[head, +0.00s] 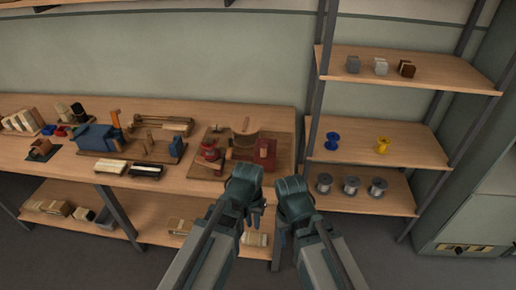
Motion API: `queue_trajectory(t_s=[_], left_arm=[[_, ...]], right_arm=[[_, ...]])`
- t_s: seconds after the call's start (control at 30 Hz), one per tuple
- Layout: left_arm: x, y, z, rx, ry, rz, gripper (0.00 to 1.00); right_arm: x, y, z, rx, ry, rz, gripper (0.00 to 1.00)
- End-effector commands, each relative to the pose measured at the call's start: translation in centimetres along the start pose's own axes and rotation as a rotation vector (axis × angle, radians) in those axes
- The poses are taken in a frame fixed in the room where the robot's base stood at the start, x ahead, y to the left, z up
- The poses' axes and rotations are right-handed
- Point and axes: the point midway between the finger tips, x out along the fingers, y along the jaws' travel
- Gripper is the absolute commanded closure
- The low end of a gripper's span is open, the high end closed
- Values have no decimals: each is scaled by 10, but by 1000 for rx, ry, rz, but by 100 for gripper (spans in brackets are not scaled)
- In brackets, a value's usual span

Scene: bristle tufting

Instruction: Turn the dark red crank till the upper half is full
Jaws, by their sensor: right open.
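A small machine on a wooden base (202,170) stands at the right end of the workbench. It has a red rounded part (210,152) on its left, a pale round wooden piece (246,136) at the back, and a dark red part (265,148) with a small light knob on its right. Which red part is the crank is too small to tell. My left gripper (243,186) is in front of the machine, at the bench's front edge, and covers part of its base.
The workbench (280,117) holds a blue box (95,137), a tool rack, brushes and blocks to the left. A shelf at the right carries small blocks, a blue spool (332,141), a yellow spool (383,145) and grey spools. A lower bench shelf holds more blocks.

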Motion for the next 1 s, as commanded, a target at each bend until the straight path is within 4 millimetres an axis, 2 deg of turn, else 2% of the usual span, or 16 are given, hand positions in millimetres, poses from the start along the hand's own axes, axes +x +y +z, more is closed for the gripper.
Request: queue_trajectory(t_s=[0.03, 0.07, 0.2, 0.3, 0.43, 0.57, 0.73, 0.87, 1.0], left_arm=[[-32, -15, -33, -48, 54, 52, 94], [-42, -22, -48, -74, 89, 84, 99], [-90, -66, -112, -195, 260, 212, 100], [-119, -99, -144, -271, 368, 272, 100], [-143, -131, -168, -338, 462, 315, 100], [-150, -144, -175, -364, 500, 330, 100], [-145, -143, -176, -364, 502, 332, 100], [-132, -140, -183, -363, 501, 332, 100], [-111, -136, -195, -362, 501, 332, 100]], right_arm=[[-32, 3, 2, 0, 0, 0, 50], [-41, 4, 2, 0, 0, 0, 50], [-76, 7, 4, -1, 0, 0, 50], [-94, 9, 6, -1, 0, 0, 50], [-106, 10, 6, -1, 0, 0, 50], [-109, 10, 6, -1, 0, 0, 50], [-104, 10, 6, -1, 0, 0, 50], [-91, 9, 5, -1, 0, 0, 50], [-71, 7, 4, 0, 0, 0, 50]])
